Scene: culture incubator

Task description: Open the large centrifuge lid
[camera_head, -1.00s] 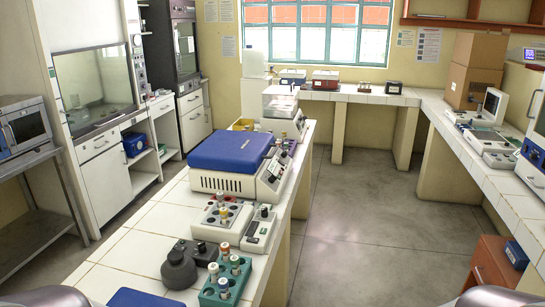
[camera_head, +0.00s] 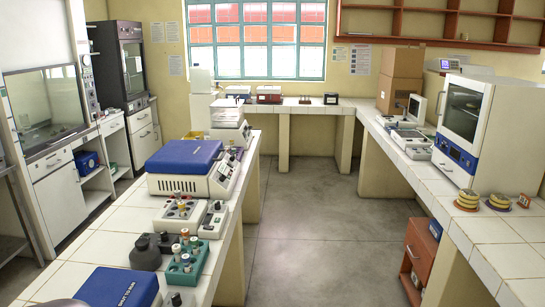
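A centrifuge with a blue lid (camera_head: 185,157) and a white body (camera_head: 178,186) stands on the left tiled bench. Its lid looks shut, and its control panel (camera_head: 224,172) faces right. A second blue-topped device (camera_head: 118,287) with white lettering is at the near end of the same bench, cut off by the bottom edge. I cannot tell for sure which is the large centrifuge; the white-bodied one shows more fully. Neither of my grippers is in view. Only a grey rounded piece, likely mine, shows at the bottom left edge.
A white incubator (camera_head: 464,121) and yellow-topped stacks (camera_head: 467,200) stand on the right bench. The floor (camera_head: 310,245) between the benches is clear.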

